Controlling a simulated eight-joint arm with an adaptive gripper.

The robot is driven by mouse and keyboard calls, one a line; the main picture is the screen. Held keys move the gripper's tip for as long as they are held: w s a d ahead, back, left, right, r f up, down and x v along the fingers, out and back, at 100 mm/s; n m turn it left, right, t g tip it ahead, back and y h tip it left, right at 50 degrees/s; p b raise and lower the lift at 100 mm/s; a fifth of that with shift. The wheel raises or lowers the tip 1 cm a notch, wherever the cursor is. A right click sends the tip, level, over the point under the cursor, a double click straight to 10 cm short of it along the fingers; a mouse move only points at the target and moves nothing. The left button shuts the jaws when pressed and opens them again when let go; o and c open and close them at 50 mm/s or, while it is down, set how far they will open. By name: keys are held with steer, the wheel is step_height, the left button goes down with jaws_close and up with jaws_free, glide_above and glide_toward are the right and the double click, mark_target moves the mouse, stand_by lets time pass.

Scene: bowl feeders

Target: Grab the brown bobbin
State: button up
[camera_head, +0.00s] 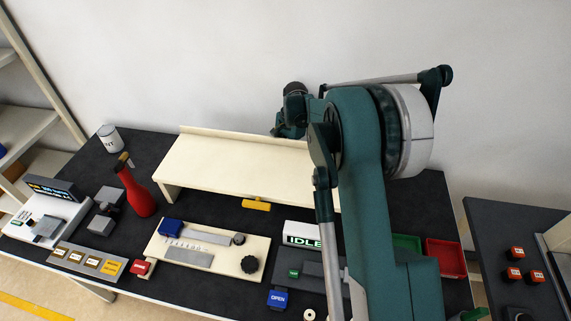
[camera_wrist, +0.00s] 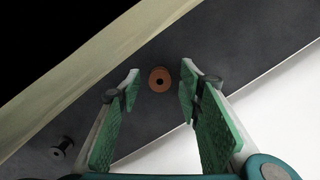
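The brown bobbin (camera_wrist: 160,79) stands on a dark surface in the wrist view, seen from above with its centre hole showing. My gripper (camera_wrist: 160,71) is open, with one green-padded finger on each side of the bobbin in the picture. The fingers do not appear to touch it, and the height gap is hard to tell. In the head view I cannot make out the brown bobbin or my fingertips; my arm reaches toward the back of the table, behind the cream raised shelf (camera_head: 225,165).
A dark bobbin (camera_wrist: 62,147) stands at the lower left of the wrist view. A cream strip (camera_wrist: 95,70) borders the dark surface. In the head view, a red bottle (camera_head: 137,190), a paint can (camera_head: 109,138) and a red bin (camera_head: 446,258) stand on the table.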

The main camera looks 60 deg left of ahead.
steer(key=shift+c, duration=0.2)
steer(key=c, duration=0.8)
steer(key=shift+r, duration=0.1)
steer(key=shift+r+p, duration=0.4)
steer(key=shift+r, duration=4.55)
